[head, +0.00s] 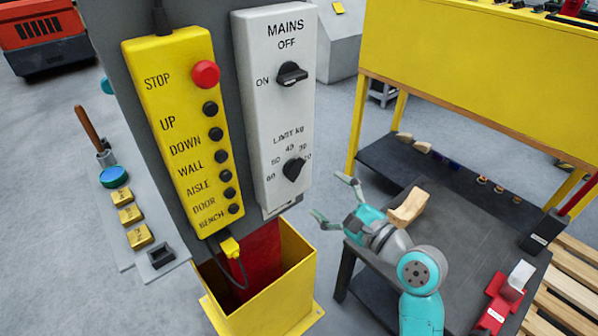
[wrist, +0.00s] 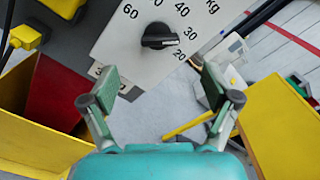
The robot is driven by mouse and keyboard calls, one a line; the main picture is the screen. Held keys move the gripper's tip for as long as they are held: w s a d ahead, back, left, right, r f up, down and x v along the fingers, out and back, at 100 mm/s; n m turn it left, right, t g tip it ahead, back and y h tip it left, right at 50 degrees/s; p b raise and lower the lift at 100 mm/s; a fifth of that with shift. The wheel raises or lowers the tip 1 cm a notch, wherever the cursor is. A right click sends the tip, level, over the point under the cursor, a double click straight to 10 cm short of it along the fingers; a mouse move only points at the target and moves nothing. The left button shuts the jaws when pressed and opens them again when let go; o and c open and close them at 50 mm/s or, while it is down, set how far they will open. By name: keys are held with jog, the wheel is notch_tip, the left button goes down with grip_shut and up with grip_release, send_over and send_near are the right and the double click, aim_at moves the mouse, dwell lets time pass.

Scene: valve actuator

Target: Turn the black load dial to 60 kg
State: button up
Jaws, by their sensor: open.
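The black load dial (head: 293,169) sits low on the white MAINS panel (head: 275,115), under a "LIMIT KG" label. In the wrist view the dial (wrist: 158,37) is near the top middle, with 60 at its upper left and 40, 30 and 20 on its right. A pale mark shows at the handle's right end, between the 30 and 20 labels. My gripper (head: 334,198) is open and empty, to the lower right of the dial in the head view. In the wrist view my gripper (wrist: 160,84) has its fingers spread below the dial, not touching it.
The black MAINS switch (head: 292,74) is above the dial. A yellow button box (head: 185,130) with a red stop button stands left of the panel. A yellow bin (head: 265,290) is below. A dark table (head: 470,235) with a wooden block (head: 407,208) is beside my arm.

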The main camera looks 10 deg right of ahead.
aim_at(298, 172)
jog(key=x, duration=1)
jog(key=c, duration=1.1)
jog(key=shift+c, duration=0.2)
